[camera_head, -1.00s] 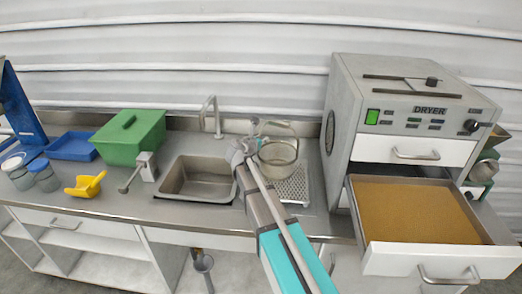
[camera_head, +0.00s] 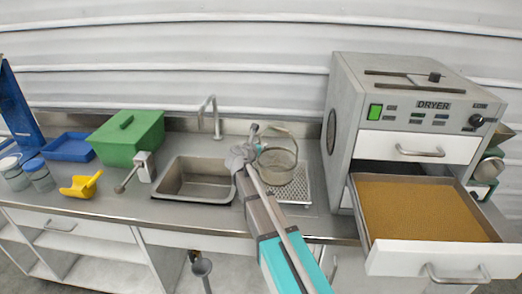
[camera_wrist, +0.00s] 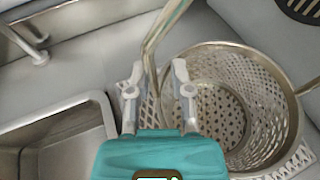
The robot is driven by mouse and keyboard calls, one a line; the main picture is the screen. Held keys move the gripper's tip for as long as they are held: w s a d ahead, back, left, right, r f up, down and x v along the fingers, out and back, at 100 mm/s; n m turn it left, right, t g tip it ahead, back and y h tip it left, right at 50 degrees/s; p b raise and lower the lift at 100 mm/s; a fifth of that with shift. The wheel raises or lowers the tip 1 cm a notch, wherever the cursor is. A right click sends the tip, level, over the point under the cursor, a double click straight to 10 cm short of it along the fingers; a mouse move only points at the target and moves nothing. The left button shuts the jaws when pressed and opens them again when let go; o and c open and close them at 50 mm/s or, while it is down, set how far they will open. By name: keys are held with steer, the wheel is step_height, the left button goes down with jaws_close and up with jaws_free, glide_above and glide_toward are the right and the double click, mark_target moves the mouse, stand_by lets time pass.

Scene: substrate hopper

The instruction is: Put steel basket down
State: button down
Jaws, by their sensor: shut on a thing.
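The steel basket (camera_head: 277,168) is a round perforated basket with a tall loop handle. It is at the perforated drain board (camera_head: 296,190) right of the sink (camera_head: 196,181). In the wrist view the basket (camera_wrist: 262,100) is at the right, upright, with its perforated floor visible. My gripper (camera_wrist: 158,82) is shut on the basket's handle (camera_wrist: 160,36), left of the basket's rim. In the head view my gripper (camera_head: 254,142) is beside the basket. Whether the basket's base touches the drain board cannot be told.
A dryer (camera_head: 420,110) stands right of the drain board, its lower drawer (camera_head: 440,257) open and filled with brown grain. A tap (camera_head: 213,115) rises behind the sink. A green box (camera_head: 128,140), blue tray (camera_head: 70,146), yellow scoop (camera_head: 80,187) and jars (camera_head: 38,176) are left.

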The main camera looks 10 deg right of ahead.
steer(key=shift+f, duration=0.25)
steer(key=c, duration=0.5)
jaws_free()
steer(key=shift+c, duration=0.2)
steer(key=shift+r, duration=0.1)
steer(key=shift+r, duration=0.15)
steer(key=p+v, duration=0.3)
steer(key=v, duration=0.9)
